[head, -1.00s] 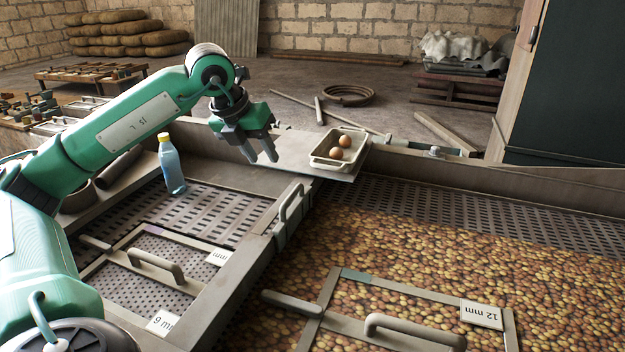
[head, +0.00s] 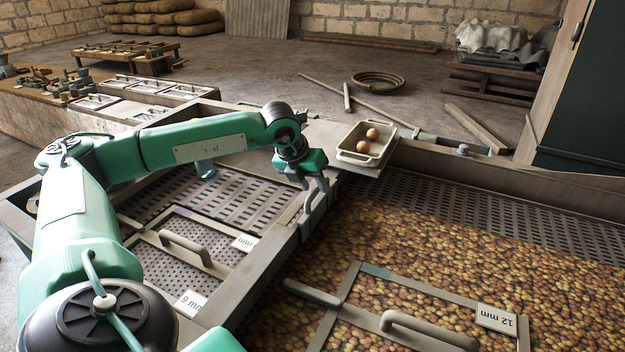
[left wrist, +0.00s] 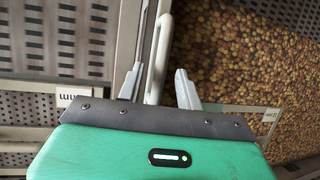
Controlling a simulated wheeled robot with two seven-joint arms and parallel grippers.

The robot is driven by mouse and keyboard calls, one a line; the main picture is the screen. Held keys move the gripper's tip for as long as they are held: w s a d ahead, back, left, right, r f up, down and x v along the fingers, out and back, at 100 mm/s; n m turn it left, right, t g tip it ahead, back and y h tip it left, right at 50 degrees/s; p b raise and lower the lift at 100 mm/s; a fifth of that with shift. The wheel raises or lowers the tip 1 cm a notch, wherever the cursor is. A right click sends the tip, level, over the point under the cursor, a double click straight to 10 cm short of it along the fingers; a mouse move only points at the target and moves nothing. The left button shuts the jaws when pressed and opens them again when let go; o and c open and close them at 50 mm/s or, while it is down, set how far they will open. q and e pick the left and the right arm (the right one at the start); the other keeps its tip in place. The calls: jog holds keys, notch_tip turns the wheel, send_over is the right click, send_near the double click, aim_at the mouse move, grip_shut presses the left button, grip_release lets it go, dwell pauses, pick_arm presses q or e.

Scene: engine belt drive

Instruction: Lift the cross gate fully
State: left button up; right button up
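The cross gate (head: 296,229) is a grey metal plate standing between the perforated left bay and the bay full of round brown and yellow produce. Its pale bar handle (head: 308,207) is on top and also shows in the left wrist view (left wrist: 157,60). My left gripper (head: 316,187) is above the handle, fingers pointing down. In the left wrist view my left gripper (left wrist: 160,82) has its fingers apart, with the handle between them in the picture, nearer the left finger. Contact with the handle cannot be told. My right gripper is out of view.
A tray with two brown eggs (head: 366,142) sits on a ledge just behind the gripper.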

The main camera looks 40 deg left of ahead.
pick_arm(q)
jog(key=shift+f, duration=0.15)
grip_shut()
jog(key=shift+r, duration=0.2)
notch_tip(320, 180, up, 4)
jog(key=shift+w+r, duration=0.1)
jog(key=shift+r, duration=0.7)
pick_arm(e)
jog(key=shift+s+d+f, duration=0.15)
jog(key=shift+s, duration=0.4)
